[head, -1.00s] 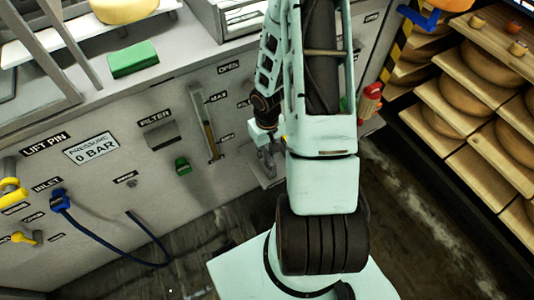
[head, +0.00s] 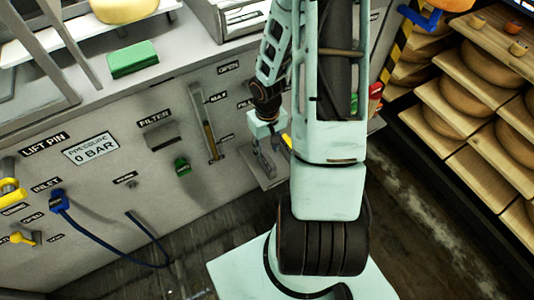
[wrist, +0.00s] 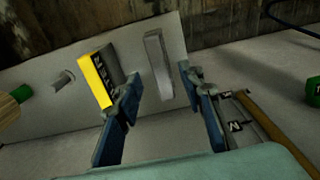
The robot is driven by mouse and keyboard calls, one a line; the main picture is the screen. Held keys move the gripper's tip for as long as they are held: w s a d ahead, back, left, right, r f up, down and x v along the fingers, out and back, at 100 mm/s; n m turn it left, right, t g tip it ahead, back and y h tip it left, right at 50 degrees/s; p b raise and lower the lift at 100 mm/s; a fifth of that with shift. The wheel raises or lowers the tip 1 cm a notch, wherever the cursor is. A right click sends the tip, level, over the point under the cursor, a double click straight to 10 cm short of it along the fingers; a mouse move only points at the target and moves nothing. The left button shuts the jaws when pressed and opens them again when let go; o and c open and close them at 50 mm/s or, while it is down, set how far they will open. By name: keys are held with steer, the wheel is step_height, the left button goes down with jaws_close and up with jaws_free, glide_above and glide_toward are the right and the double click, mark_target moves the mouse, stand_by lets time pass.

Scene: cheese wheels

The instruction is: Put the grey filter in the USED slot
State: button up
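In the wrist view a thin grey slab, seemingly the grey filter (wrist: 158,63), stands on a pale tray (wrist: 130,50). My gripper (wrist: 162,80) is open, with one blue finger on each side of the grey slab's line. The fingertips are near its lower end; I cannot tell whether they touch it. In the head view my gripper (head: 268,162) is low by the tray (head: 258,172), partly hidden by my arm. I cannot make out a slot labelled USED.
The grey panel bears a FILTER label (head: 157,117) above a dark opening (head: 161,134), a green knob (head: 182,166) and a lever slot (head: 208,132). A blue hose (head: 110,245) hangs at left. Cheese shelves (head: 470,110) stand at right.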

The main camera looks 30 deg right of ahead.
step_height(320, 180, up, 8)
stand_by(0.4)
stand_by(0.5)
